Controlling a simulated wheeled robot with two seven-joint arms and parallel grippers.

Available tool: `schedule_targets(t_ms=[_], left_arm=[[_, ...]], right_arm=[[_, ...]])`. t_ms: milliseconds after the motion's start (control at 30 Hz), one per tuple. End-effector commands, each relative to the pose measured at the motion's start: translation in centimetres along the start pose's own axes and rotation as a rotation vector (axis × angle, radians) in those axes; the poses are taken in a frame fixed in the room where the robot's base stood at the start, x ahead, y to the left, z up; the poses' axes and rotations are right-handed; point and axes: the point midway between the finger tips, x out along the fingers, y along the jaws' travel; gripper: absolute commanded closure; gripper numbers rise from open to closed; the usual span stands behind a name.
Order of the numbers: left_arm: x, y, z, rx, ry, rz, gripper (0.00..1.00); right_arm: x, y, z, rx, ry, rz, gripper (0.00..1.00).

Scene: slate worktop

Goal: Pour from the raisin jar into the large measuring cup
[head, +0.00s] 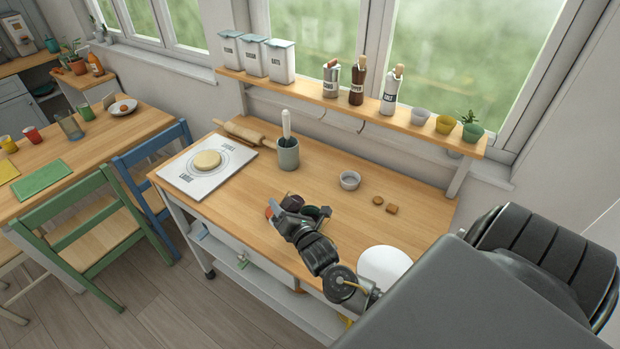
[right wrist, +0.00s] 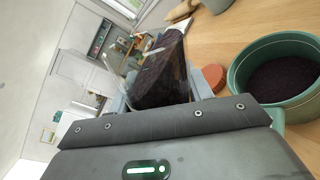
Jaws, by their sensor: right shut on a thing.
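My right gripper (head: 290,208) is shut on the clear raisin jar (right wrist: 160,75) over the front of the worktop. In the right wrist view the jar is tilted, with dark raisins lying along its right side and clear glass at the left. I cannot make out its mouth. The large measuring cup (right wrist: 274,76) is green and stands on the worktop beside the jar, with dark raisins inside. In the head view the cup is mostly hidden behind my right gripper. My left gripper is not in view.
A red-brown round lid (right wrist: 212,77) lies between jar and cup. A grey-green crock (head: 288,156), a small bowl (head: 350,180), brown pieces (head: 391,209) and a white board (head: 184,180) with dough (head: 207,159) are on the worktop (head: 320,170). A shelf (head: 340,101) runs behind.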

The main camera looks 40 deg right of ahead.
Motion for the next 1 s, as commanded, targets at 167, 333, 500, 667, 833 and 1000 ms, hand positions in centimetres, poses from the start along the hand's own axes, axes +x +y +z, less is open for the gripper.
schedule_targets(t_ms=[167, 333, 500, 667, 833, 1000], left_arm=[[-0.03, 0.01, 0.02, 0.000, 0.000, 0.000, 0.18], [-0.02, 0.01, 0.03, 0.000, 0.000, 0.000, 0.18], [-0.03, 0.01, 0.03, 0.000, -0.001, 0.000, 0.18], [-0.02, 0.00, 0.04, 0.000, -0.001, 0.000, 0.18], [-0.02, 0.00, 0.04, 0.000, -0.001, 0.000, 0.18], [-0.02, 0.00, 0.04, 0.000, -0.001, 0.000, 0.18]], right_arm=[[0.00, 0.10, 0.16, 0.020, 0.001, 0.001, 0.81], [0.00, 0.14, 0.22, 0.039, 0.004, 0.001, 0.81], [0.00, 0.17, 0.30, 0.057, 0.007, 0.001, 0.81], [0.00, 0.14, 0.28, 0.075, 0.009, 0.001, 0.81], [0.01, 0.11, 0.21, 0.093, 0.011, 0.001, 0.81], [0.01, 0.07, 0.12, 0.112, 0.013, 0.001, 0.81]])
